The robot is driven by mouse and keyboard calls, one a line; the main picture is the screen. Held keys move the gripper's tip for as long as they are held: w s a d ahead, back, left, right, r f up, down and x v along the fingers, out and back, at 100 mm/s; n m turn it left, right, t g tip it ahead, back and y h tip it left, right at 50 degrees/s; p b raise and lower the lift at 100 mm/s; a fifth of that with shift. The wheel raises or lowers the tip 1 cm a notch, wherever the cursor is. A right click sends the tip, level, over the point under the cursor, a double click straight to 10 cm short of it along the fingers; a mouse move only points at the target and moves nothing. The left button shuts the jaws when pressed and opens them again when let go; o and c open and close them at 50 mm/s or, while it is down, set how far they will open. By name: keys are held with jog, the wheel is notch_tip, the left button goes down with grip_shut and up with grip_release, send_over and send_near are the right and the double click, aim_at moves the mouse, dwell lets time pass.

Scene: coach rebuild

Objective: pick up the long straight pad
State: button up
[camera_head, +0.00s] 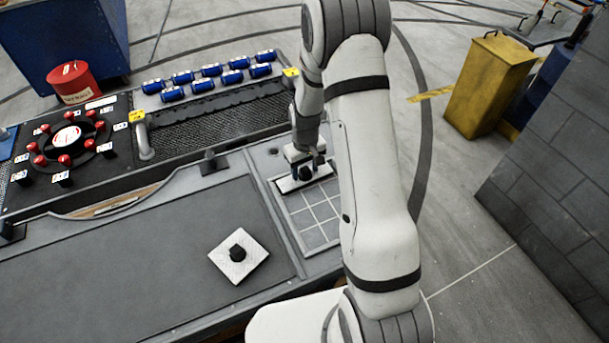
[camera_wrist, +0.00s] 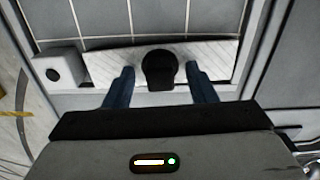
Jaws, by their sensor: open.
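The long straight pad is a white textured bar with a black knob on top; in the wrist view its bare surface (camera_wrist: 225,55) shows along the edge of a tiled panel. In the head view the pad (camera_head: 286,184) is partly hidden under my gripper (camera_head: 305,165). In the wrist view my gripper (camera_wrist: 161,80) is open, with one blue finger on each side of the black knob (camera_wrist: 159,66). Gaps show between knob and fingers. How deep the fingertips reach beside the knob is unclear.
A square white pad (camera_head: 255,261) with a black knob lies on the grey bench (camera_head: 120,275). The tiled panel (camera_head: 312,222) is beside my arm. A small grey block (camera_wrist: 48,73) sits by the pad's left end.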

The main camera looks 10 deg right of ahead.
jog(key=c, duration=1.1)
